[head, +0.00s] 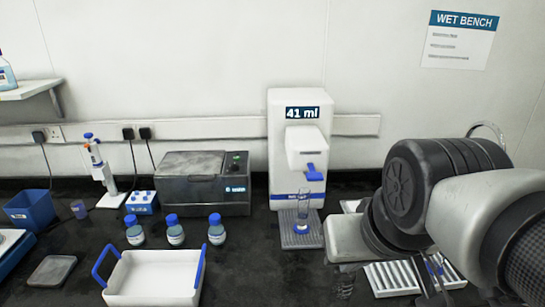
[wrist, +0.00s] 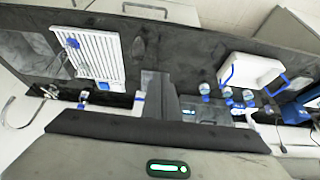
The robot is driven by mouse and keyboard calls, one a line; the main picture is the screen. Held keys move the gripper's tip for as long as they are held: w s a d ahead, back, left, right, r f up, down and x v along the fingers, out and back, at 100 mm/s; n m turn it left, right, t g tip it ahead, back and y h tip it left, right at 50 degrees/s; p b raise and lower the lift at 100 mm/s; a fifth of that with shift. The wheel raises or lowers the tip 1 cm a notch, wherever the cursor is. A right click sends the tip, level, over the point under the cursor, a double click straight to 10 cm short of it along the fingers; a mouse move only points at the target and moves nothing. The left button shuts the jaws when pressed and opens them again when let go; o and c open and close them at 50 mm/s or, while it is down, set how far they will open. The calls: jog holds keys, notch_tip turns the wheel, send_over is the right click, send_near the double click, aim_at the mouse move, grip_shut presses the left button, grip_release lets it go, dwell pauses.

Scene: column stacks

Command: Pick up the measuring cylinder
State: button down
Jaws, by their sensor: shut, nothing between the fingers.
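The measuring cylinder (head: 303,207) is a clear, narrow, upright vessel. In the head view it stands on the grey drip tray (head: 288,240) of the white dispenser (head: 282,150), below the blue nozzle. I cannot pick it out surely in the wrist view. My gripper (wrist: 161,82) shows in the wrist view as two dark fingers close together, shut with nothing between them. In the head view my arm comes in from the right, and its end is to the right of the cylinder, apart from it. My fingertips are not clear there.
The dispenser display reads 41 ml. Left of it are a grey bath (head: 190,188), several blue-capped bottles (head: 175,237) and a white tray with blue handles (head: 150,282). A white ribbed rack (head: 388,279) lies at front right, also in the wrist view (wrist: 98,50). A clear vessel (head: 345,284) stands left of it.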

jog(key=c, duration=2.2)
grip_release()
jog(key=o, duration=0.3)
jog(key=shift+w+d+f, duration=0.1)
jog(key=shift+w+f, duration=0.05)
jog(key=shift+w, duration=0.1)
jog(key=o, duration=0.6)
jog(key=w+d+f+n+g+h+b, duration=0.1)
jog(key=w+d+f+n+g+h, duration=0.1)
jog(key=w+n, duration=0.4)
notch_tip(320, 180, down, 3)
jog(key=w+d+h, duration=0.1)
jog(key=w, duration=0.2)
jog(key=shift+r+n+b, duration=0.2)
jog(key=shift+n+b, duration=0.1)
jog(key=shift+n, duration=0.1)
jog(key=n+t+h+b, duration=0.3)
jog(key=n+t+h, duration=0.35)
jog(key=n, duration=1.35)
send_near(299, 212)
jog(key=shift+g, duration=0.25)
jog(key=x, duration=1)
jog(key=shift+r+p, duration=0.15)
jog(key=shift+p, duration=0.25)
jog(key=shift+p+x, duration=0.3)
jog(key=shift+x, duration=2.65)
